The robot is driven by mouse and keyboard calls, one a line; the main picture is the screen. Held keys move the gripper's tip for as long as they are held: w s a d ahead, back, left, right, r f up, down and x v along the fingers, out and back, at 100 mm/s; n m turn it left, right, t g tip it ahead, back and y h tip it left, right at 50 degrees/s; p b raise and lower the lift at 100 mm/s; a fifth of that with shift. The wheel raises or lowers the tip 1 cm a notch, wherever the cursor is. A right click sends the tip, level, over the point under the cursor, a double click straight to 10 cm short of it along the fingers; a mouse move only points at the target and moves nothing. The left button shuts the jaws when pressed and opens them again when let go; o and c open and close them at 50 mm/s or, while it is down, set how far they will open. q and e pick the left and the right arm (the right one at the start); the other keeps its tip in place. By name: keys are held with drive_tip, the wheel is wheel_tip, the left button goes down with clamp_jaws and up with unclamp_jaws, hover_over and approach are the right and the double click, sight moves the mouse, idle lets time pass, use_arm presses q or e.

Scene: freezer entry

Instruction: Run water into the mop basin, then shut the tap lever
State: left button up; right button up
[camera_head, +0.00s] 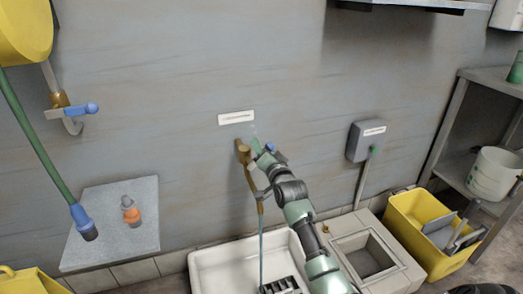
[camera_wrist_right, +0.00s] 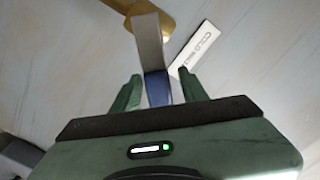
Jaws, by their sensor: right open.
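The brass tap (camera_head: 249,172) is on the grey wall above the white mop basin (camera_head: 205,268). A thin bluish stream of water (camera_head: 262,245) falls from its spout into the basin. My right gripper (camera_head: 262,150) is at the tap's lever, partly hiding it in the head view. In the right wrist view the lever's blue grip (camera_wrist_right: 157,88) lies between the two green fingers of the right gripper (camera_wrist_right: 160,90), with gaps on both sides. The fingers are open. My left gripper is not in view.
A drain grate (camera_head: 282,286) shows in the basin. Right of it stand a stone box (camera_head: 402,268) and a yellow bucket (camera_head: 405,230). Another blue-handled valve (camera_head: 80,109) and a green hose (camera_head: 40,145) are at the left, above a grey block (camera_head: 100,215).

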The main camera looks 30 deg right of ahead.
drive_tip(key=shift+w, duration=0.15)
clamp_jaws()
idle(1.4)
